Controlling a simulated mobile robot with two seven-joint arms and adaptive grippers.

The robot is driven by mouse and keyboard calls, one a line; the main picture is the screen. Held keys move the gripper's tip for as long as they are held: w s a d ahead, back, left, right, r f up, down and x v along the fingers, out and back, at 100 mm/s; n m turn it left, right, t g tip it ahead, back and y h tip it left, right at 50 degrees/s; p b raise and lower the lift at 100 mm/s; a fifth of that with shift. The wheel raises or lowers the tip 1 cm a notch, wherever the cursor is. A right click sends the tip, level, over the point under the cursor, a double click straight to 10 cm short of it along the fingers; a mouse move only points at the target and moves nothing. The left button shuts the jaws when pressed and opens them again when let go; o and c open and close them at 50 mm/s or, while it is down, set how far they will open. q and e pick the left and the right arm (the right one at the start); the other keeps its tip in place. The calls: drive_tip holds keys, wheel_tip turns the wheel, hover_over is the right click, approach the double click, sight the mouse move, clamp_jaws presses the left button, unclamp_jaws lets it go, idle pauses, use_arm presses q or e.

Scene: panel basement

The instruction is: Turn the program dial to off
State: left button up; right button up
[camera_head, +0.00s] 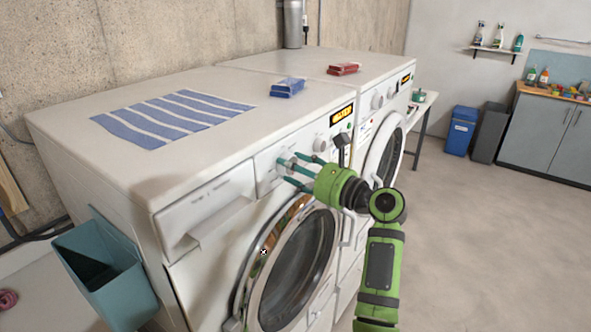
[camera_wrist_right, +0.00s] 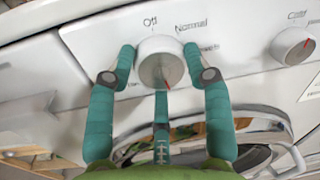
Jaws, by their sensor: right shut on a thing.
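The program dial (camera_wrist_right: 158,62) is a round white knob on the front panel of the near washing machine (camera_head: 200,100). In the right wrist view, an "Off" label stands above it and "Normal" to its upper right. A red mark on the dial shows at its lower right side, away from "Off". My right gripper (camera_wrist_right: 160,58) has teal fingers on both sides of the dial and a third finger below, shut on it. In the head view, the right gripper (camera_head: 288,167) reaches the panel from the right. My left gripper is not in view.
Another white knob (camera_wrist_right: 293,46) labelled "Cold" sits right of the dial. The round door (camera_head: 300,255) is below. The floor at right is clear.

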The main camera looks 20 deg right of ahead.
drive_tip(key=shift+w+d+r+m+g+y+b, duration=0.1)
drive_tip(key=shift+m+g+y+b, duration=0.25)
drive_tip(key=shift+m+b, duration=4.3)
drive_tip(key=shift+s+d+r+m+g+y+b, duration=0.25)
drive_tip(key=shift+m+b, duration=1.6)
drive_tip(key=shift+m, duration=5.5)
drive_tip(key=shift+w+a+f+m+g+y+b, duration=0.1)
drive_tip(key=shift+w+m+g+y+b, duration=0.35)
drive_tip(key=shift+m+b, duration=4.2)
drive_tip(key=m+p, duration=0.2)
drive_tip(key=shift+s+m+p, duration=0.2)
drive_tip(key=shift+m+p, duration=0.05)
drive_tip(key=shift+p, duration=0.15)
drive_tip(key=o, duration=1.2)
drive_tip(key=shift+c, duration=0.2)
